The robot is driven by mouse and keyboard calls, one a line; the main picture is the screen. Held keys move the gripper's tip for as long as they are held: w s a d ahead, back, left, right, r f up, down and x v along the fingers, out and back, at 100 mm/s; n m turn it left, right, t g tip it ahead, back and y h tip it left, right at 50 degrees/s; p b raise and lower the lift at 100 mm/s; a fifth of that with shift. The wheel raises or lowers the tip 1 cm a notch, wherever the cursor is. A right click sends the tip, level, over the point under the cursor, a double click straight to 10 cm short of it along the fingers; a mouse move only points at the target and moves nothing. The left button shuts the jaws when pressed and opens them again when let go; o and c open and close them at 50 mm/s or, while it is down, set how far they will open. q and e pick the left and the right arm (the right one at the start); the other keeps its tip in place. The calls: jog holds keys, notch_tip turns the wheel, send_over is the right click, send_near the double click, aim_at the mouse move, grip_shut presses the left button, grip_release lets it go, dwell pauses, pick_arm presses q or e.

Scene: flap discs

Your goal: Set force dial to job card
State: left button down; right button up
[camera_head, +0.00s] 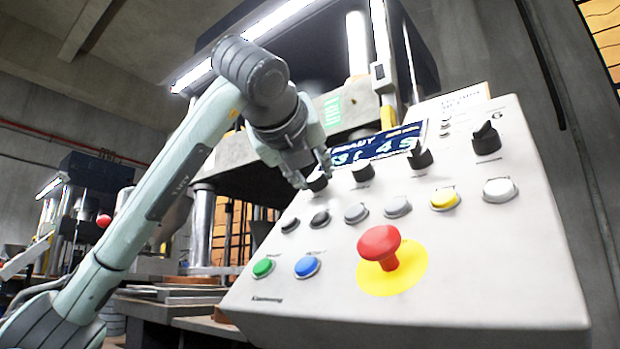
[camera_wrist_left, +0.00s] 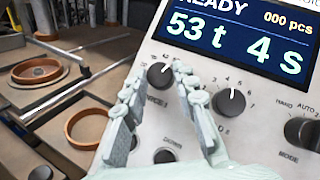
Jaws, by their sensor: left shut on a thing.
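The force dial (camera_wrist_left: 160,75) is a black knob with a white pointer line, below the left part of the display. My left gripper (camera_wrist_left: 158,80) has one finger on each side of it and is shut on it. In the head view my left gripper (camera_head: 313,174) reaches the leftmost knob (camera_head: 317,182) on the sloping panel. The display (camera_wrist_left: 235,38) reads READY, 53 t, 4 s and 000 pcs. A white card (camera_head: 465,97) stands at the panel's top edge; its print is too small to read. My right gripper is not in view.
A second dial (camera_wrist_left: 230,102) is close to the right of my fingers, with a mode switch (camera_wrist_left: 303,132) beyond. On the panel (camera_head: 480,280) are several push buttons and a red emergency stop (camera_head: 379,246). Brown rings (camera_wrist_left: 90,128) lie on the left.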

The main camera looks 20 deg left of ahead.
pick_arm(q)
jog(key=shift+d+r+n+g+y, duration=0.1)
jog(key=shift+n+g+y, duration=0.2)
jog(key=shift+n+y, duration=0.5)
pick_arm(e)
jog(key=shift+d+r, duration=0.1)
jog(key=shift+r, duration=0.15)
pick_arm(q)
jog(key=shift+n, duration=0.3)
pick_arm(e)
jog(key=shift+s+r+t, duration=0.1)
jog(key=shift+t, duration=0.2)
pick_arm(q)
jog(key=c, duration=1.2)
grip_release()
jog(key=s, duration=0.4)
jog(key=s+d+r, duration=0.1)
jog(key=s, duration=0.6)
jog(key=shift+s+d+r, duration=0.25)
jog(key=shift+s+d, duration=0.05)
jog(key=shift+s, duration=0.1)
